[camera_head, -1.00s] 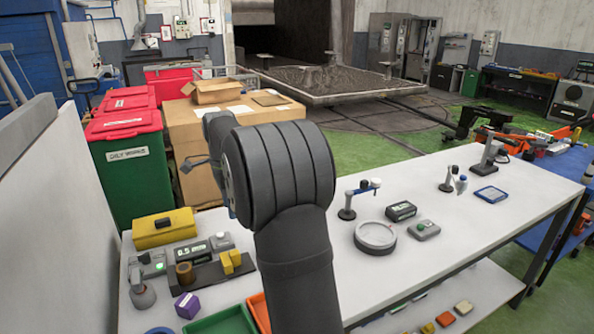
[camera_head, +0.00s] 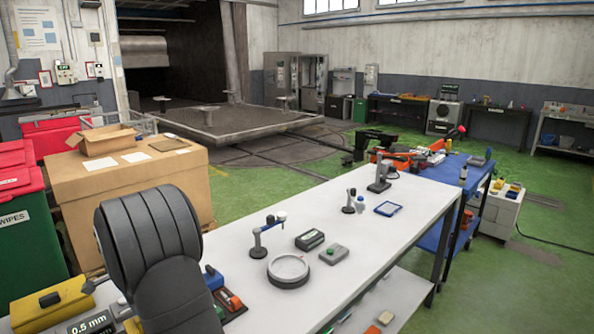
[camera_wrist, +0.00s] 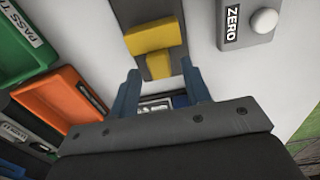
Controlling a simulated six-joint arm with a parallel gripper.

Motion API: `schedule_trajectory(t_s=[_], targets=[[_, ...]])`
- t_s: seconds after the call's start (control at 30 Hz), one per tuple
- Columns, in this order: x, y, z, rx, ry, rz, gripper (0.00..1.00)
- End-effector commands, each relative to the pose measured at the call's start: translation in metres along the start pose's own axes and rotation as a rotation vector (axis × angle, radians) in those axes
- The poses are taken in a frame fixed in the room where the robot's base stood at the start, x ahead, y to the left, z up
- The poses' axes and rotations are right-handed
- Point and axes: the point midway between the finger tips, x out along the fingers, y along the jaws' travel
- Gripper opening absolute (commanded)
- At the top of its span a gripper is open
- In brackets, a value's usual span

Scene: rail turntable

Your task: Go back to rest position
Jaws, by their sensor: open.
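My gripper (camera_wrist: 162,84) shows in the wrist view with its two blue fingers apart and nothing between them. Just beyond the fingertips is a yellow stepped block (camera_wrist: 155,42) on a dark grey plate. I cannot tell from this view how high the fingers are above it. In the head view my dark arm covers the lower left, and the gripper is hidden behind it.
An orange tray (camera_wrist: 62,92) and a green tray (camera_wrist: 22,48) lie left of the fingers. A grey box marked ZERO (camera_wrist: 246,22) is at the right. The white bench (camera_head: 375,232) holds a round dish (camera_head: 288,271) and small instruments, with bare surface between.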

Motion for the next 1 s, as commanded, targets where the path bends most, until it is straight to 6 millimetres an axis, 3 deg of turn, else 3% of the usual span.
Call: schedule_trajectory(t_s=[0.2,0.57,0.87,0.97,1.0], targets=[[0.023,0.000,0.000,0.000,0.000,0.000,0.44],[0.026,0.000,0.002,0.000,0.000,-0.001,0.44],[0.024,-0.001,0.002,0.000,0.000,-0.002,1.00],[-0.001,-0.005,0.005,-0.001,0.000,-0.009,1.00],[-0.020,-0.008,0.007,-0.001,0.000,-0.012,1.00]])
